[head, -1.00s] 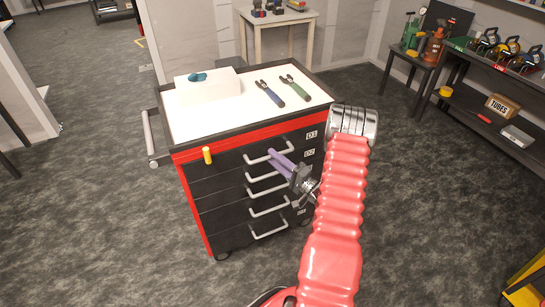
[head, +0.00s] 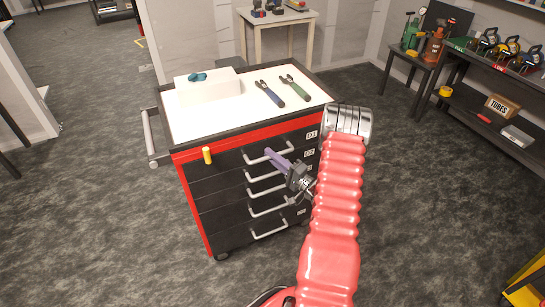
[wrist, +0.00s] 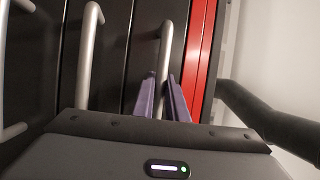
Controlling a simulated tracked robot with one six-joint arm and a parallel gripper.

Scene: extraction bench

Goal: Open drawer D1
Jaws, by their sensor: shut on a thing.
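Drawer D1 (head: 228,162) is the top black drawer of the cart, just under the red band, with its label at the right. Its front looks flush with the drawers below. Its silver bar handle (head: 286,145) also shows in the wrist view (wrist: 165,35). My gripper (head: 268,153) has its purple fingers at this handle. In the wrist view the fingers (wrist: 164,80) lie one on each side of the bar, shut on it. The arm hides part of the cart's right side in the head view.
More drawers with similar handles (head: 268,208) lie directly below. A yellow piece (head: 207,155) is at the upper left of the front. Two pliers (head: 270,93) and a white box (head: 208,88) are on the cart top. The floor (head: 120,230) around the cart is clear.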

